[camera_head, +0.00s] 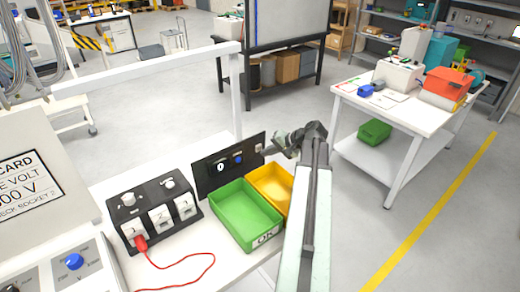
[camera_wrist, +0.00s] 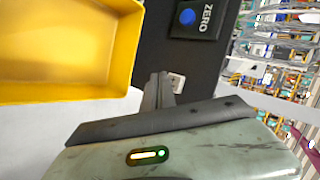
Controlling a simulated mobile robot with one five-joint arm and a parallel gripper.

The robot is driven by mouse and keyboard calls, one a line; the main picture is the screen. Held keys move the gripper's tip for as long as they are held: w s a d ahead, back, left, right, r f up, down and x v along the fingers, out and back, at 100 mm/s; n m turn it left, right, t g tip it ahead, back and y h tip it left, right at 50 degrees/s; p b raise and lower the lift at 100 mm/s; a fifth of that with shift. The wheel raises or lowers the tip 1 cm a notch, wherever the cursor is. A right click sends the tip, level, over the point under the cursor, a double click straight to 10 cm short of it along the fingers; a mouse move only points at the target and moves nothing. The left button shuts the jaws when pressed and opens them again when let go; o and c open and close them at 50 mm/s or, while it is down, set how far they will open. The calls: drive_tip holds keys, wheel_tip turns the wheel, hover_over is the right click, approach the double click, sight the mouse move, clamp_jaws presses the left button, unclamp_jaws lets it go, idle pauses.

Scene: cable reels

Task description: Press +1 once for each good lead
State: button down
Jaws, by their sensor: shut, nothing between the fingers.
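A black counter panel (camera_head: 206,184) stands upright behind the trays, with a small round dial (camera_head: 220,167) whose reading is too small to tell. Its blue button (camera_head: 238,158) is labelled ZERO in the wrist view (camera_wrist: 187,17). A small pale square fitting (camera_head: 260,148) sits at the panel's right end; its label is not readable. My gripper (camera_head: 281,139) is shut and empty, just right of that end. In the wrist view its fingertips (camera_wrist: 159,78) overlap the pale fitting's edge (camera_wrist: 177,82); contact cannot be told. A red plug (camera_head: 140,241) on a red lead (camera_head: 190,262) sits at the left socket of a black socket box (camera_head: 118,206).
A green tray (camera_head: 227,219) marked OK and a yellow tray (camera_head: 265,176) stand in front of the panel; both look empty. The yellow one fills the wrist view's upper left (camera_wrist: 70,93).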

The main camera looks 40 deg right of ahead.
drive_tip(key=shift+w, duration=0.1)
drive_tip(key=shift+w, duration=0.3)
drive_tip(key=shift+w+d, duration=0.1)
drive_tip(key=shift+w, duration=0.35)
idle(0.5)
idle(0.3)
drive_tip(key=shift+s, duration=0.85)
drive_tip(key=shift+s+a, duration=0.2)
drive_tip(key=shift+s, duration=1.05)
drive_tip(key=shift+s+a, duration=0.15)
drive_tip(key=shift+s, duration=1.1)
drive_tip(key=shift+s, duration=0.1)
idle(0.3)
